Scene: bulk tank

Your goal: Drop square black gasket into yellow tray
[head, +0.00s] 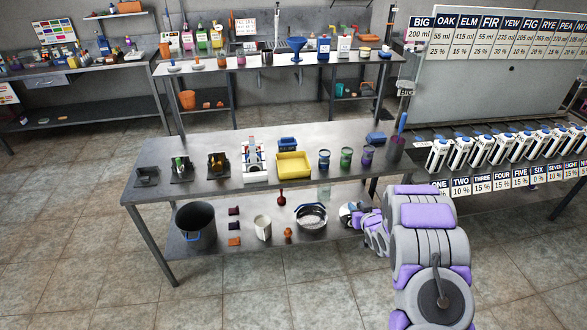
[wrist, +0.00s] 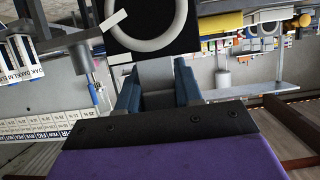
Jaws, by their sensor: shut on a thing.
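In the wrist view my gripper (wrist: 157,72) has its two blue fingers shut on the square black gasket (wrist: 150,20), a flat black square with a pale ring on its face. The gasket sticks out past the fingertips and is cut off by the picture's top edge. In the head view my gripper (head: 351,213) is low at the right end of the steel table, near its lower shelf; the gasket cannot be made out there. The yellow tray (head: 294,166) stands on the tabletop, up and left of my gripper, and looks empty.
The steel table (head: 225,180) also holds a blue container (head: 288,144), several cups and a dark holder (head: 396,149) at its right end. Its lower shelf holds a black bucket (head: 196,225) and a pot (head: 311,216). Dispensers (head: 440,153) line the right. Floor in front is clear.

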